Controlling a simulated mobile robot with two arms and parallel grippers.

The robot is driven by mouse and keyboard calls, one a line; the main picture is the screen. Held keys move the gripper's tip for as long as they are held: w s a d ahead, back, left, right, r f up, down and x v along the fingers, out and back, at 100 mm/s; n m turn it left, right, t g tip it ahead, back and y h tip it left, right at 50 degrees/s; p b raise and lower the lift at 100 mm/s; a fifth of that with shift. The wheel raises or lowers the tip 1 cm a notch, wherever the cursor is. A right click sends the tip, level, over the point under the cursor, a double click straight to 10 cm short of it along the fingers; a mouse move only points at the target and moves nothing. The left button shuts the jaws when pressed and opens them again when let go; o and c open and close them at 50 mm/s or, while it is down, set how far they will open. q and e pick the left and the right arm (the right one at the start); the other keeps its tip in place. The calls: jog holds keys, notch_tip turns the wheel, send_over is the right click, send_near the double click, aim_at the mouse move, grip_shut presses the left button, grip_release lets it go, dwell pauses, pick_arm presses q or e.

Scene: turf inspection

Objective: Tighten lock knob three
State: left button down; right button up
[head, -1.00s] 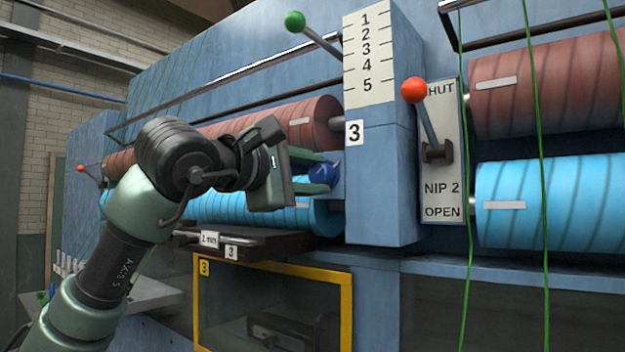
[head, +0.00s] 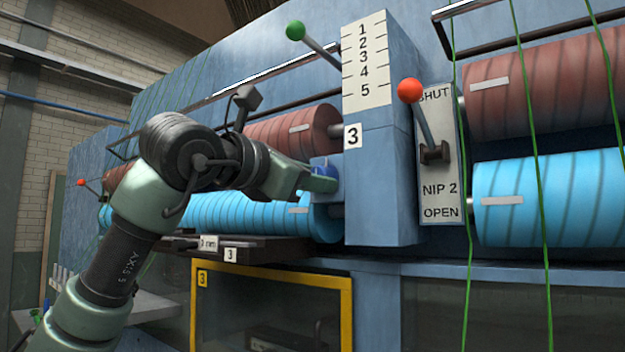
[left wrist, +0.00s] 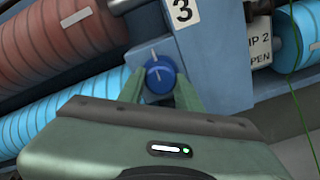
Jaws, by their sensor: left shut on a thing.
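Lock knob three is a blue round knob (head: 323,163) on the left side of the blue machine post, just below the white "3" plate (head: 353,136). My left gripper (head: 322,180) reaches it from the left and is shut on it. The green fingers cover part of the knob in the head view. In the left wrist view the knob (left wrist: 160,76) sits between the two fingers, with a pale line on its face and another pale mark just above it. My right gripper is not in view.
A brown roller (head: 290,135) and a blue striped roller (head: 220,214) lie behind my arm. A red-balled nip lever (head: 410,91) and a green-balled lever (head: 296,31) stand nearby. A yellow-framed window (head: 270,276) is below. Green cords hang at the right.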

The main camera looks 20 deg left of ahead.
pick_arm(q)
jog(key=shift+s+a+r+n, duration=0.1)
jog(key=shift+a+r+n, duration=0.05)
jog(key=shift+r+n, duration=0.3)
jog(key=c, duration=1.3)
grip_release()
jog(key=o, duration=0.3)
jog(key=shift+f, duration=0.1)
jog(key=shift+o, duration=0.2)
jog(key=shift+f, duration=0.15)
jog(key=shift+f, duration=0.1)
jog(key=b+v, duration=0.2)
jog(key=v, duration=0.5)
jog(key=shift+s+b, duration=0.35)
